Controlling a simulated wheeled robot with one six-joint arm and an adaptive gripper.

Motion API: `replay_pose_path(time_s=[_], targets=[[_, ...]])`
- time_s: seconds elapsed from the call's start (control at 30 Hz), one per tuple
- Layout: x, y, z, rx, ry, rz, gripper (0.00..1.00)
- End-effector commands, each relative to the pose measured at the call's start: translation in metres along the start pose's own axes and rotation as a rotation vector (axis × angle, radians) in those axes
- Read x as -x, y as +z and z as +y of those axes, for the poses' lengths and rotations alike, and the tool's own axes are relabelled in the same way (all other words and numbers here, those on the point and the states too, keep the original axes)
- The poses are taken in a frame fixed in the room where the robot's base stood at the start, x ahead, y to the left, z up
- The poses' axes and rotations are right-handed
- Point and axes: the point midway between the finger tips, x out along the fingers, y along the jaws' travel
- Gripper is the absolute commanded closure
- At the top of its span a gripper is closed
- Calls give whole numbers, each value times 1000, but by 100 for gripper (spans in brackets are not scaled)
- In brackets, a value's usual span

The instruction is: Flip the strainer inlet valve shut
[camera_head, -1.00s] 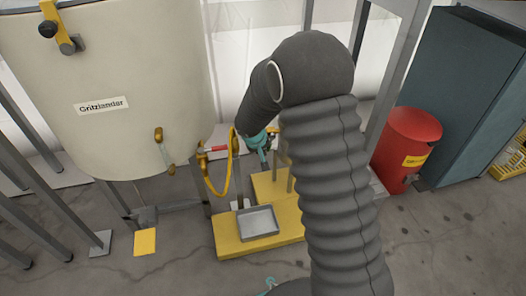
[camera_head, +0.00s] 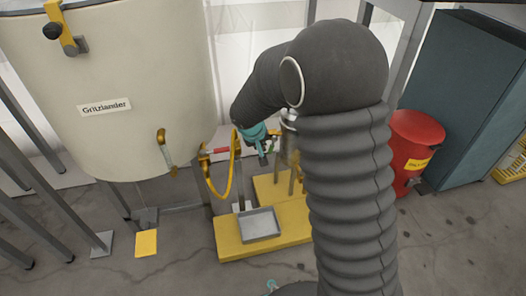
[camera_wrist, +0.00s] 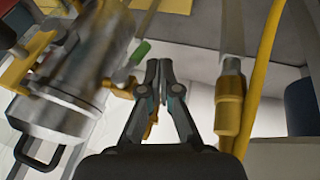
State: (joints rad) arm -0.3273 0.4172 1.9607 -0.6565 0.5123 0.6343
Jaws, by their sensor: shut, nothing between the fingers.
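In the wrist view a shiny metal cylinder (camera_wrist: 72,85), which looks like the strainer, stands left of my gripper (camera_wrist: 159,72). A green lever (camera_wrist: 139,53) sits on a pipe beside it, just left of my fingertips. Whether they touch it I cannot tell. I also cannot tell for sure that this lever is the strainer inlet valve. My fingers are closed together and hold nothing. In the head view my gripper (camera_head: 263,155) is above the yellow base, partly hidden by my arm. A red lever (camera_head: 217,150) shows left of it.
A yellow hose (camera_head: 222,190) hangs beside the large tank (camera_head: 120,70). A brass fitting (camera_wrist: 229,110) and a pipe stand right of my fingers. A grey tray (camera_head: 259,224) lies on the yellow platform (camera_head: 230,240). A red bin (camera_head: 415,140) stands to the right.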

Motion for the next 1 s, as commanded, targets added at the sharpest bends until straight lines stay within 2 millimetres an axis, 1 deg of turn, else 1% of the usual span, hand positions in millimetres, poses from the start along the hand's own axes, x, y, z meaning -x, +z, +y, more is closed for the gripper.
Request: replay_pose_path(time_s=[0.03, 0.1, 0.2, 0.33, 0.5, 1.0], targets=[[11, -1, 0, -1, -1, 3, 100], [23, 0, 0, 0, 0, 2, 100], [36, 0, 0, 0, 0, 2, 100], [47, 0, 0, 0, 0, 1, 100], [52, 0, 0, 0, 0, -1, 100], [51, 0, 0, 19, 1, -2, 100]])
